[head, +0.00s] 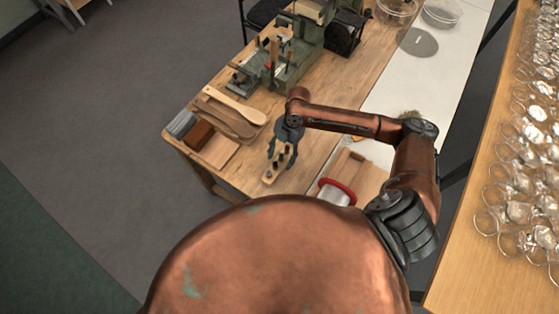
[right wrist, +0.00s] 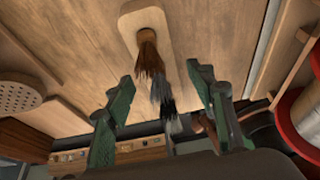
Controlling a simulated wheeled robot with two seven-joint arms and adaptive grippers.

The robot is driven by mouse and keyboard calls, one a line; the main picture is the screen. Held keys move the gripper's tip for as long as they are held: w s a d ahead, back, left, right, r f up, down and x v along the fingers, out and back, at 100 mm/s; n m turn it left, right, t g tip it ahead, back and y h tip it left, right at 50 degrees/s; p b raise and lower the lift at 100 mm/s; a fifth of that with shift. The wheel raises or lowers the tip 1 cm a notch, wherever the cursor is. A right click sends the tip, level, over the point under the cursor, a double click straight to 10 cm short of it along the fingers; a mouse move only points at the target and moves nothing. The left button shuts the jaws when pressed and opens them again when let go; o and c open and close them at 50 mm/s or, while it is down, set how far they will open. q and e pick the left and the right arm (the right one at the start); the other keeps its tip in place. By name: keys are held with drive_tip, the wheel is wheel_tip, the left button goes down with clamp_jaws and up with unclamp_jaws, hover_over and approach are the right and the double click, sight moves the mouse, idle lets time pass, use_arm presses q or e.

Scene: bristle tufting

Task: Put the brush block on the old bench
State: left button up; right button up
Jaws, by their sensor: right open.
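The brush block (head: 268,180) is a pale, rounded wooden block with dark tufts, at the front part of a wooden bench (head: 325,140). In the right wrist view the pale block (right wrist: 147,18) shows brown, grey and black tufts standing out from it. My right gripper (head: 280,150) is at the block and partly covers it in the head view. In the right wrist view its two green fingers (right wrist: 165,105) are spread apart, with the tufts between them in the picture. I cannot tell whether a finger touches the block. My left gripper is out of view.
Flat wooden paddles (head: 225,118) and small blocks (head: 198,134) lie at the bench's left corner. A green machine (head: 290,60) stands further back. A red-rimmed spool (head: 337,192) is right of the block. A table of clear glassware (head: 525,130) stands at the right.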

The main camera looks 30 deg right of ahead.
drive_tip(key=v, duration=1)
drive_tip(key=shift+a+p, duration=0.1)
drive_tip(key=shift+p, duration=0.25)
idle(0.8)
